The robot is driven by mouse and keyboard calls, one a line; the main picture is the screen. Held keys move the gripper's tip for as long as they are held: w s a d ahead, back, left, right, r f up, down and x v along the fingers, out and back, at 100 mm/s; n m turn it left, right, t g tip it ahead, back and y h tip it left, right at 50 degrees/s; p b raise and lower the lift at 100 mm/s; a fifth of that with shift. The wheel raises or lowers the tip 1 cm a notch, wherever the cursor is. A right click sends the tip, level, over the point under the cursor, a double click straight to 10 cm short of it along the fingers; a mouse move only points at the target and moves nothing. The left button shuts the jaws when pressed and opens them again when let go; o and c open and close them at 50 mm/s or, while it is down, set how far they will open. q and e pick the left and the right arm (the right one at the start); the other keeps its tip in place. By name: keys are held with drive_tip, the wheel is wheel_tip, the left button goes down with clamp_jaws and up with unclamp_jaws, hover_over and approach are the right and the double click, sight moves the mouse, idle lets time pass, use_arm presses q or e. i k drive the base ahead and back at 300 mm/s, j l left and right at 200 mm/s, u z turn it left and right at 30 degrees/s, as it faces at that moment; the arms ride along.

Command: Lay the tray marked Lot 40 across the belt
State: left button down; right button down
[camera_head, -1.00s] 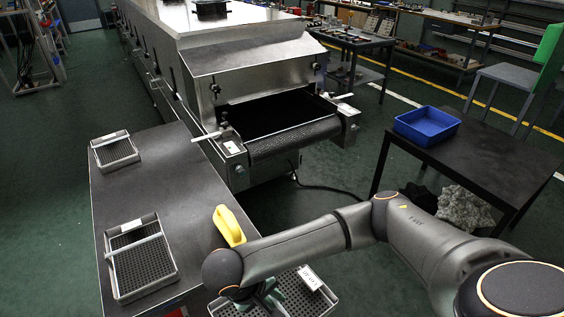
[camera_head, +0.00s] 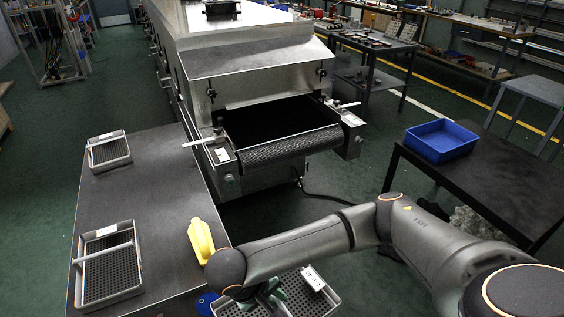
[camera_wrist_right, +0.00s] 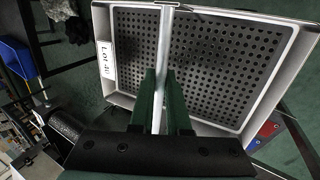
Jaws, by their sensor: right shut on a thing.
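The tray marked Lot 40 (camera_wrist_right: 240,65) is a grey tray with a perforated floor, a bar handle across it and a white label. My right gripper (camera_wrist_right: 163,100) is shut on its bar handle in the right wrist view. In the head view the tray (camera_head: 318,304) hangs at the bottom centre, right of the dark table, partly hidden by my right arm and gripper (camera_head: 268,298). The dark mesh belt (camera_head: 290,148) comes out of the steel dryer's mouth, ahead of the tray and apart from it. My left gripper is out of view.
A dark table (camera_head: 155,195) on the left bears two similar trays, one near (camera_head: 107,290) and one far (camera_head: 108,163), and a yellow object (camera_head: 201,240). A blue bin (camera_head: 440,140) stands on a black table at right. A cable lies on the floor beside the dryer (camera_head: 235,85).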

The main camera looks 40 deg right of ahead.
sight(280, 125)
drive_tip(key=l+u, duration=0.15)
drive_tip(key=l, duration=0.6)
drive_tip(key=k+l+u, duration=0.15)
drive_tip(key=l, duration=0.55)
drive_tip(key=l+u, duration=0.2)
drive_tip(key=l, duration=0.55)
drive_tip(key=i+l+u, duration=0.1)
drive_tip(key=l, duration=0.25)
drive_tip(key=i+l, duration=0.15)
drive_tip(key=l, duration=0.2)
drive_tip(key=i+l+u, duration=0.15)
drive_tip(key=l, duration=0.6)
drive_tip(key=i+u, duration=0.05)
